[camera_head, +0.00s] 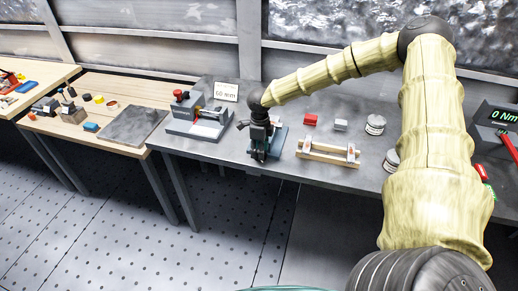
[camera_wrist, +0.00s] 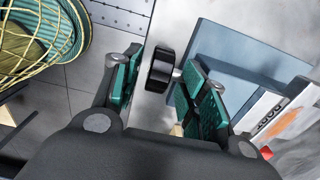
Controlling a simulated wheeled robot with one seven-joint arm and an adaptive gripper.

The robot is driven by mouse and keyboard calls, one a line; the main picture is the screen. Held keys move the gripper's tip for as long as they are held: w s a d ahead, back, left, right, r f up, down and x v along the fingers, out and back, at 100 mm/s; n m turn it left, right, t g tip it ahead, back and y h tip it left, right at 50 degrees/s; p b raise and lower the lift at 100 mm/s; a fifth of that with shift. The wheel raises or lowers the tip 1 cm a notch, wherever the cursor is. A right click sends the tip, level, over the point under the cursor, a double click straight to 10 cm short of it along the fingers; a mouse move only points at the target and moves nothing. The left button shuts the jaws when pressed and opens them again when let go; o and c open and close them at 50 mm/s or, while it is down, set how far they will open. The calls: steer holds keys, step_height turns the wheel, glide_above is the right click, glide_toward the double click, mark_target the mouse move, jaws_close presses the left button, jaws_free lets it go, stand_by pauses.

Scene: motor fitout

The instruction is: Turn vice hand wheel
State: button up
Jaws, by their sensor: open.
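The vice's blue-grey body (camera_wrist: 225,60) fills the upper right of the wrist view. Its dark hand wheel (camera_wrist: 158,68) stands out on a short light shaft to the left of the body. My gripper (camera_wrist: 160,88) is open, with one teal-padded finger on each side of the wheel in the picture. I cannot tell whether either pad touches it. In the head view my gripper (camera_head: 260,152) points down at the bench's front edge, in front of the blue vice (camera_head: 280,138). The hand wheel is hidden there by the gripper.
Left on the grey bench stands a blue-grey fixture (camera_head: 196,130) with a red knob, beside a "60 Nm" card (camera_head: 226,91). To the right are a wooden rack (camera_head: 328,156), a red block (camera_head: 310,119), a grey block (camera_head: 340,125) and a can (camera_head: 375,124). The floor in front is clear.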

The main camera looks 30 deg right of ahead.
mark_target(266, 155)
steer(key=shift+w+a, duration=0.1)
jaws_close()
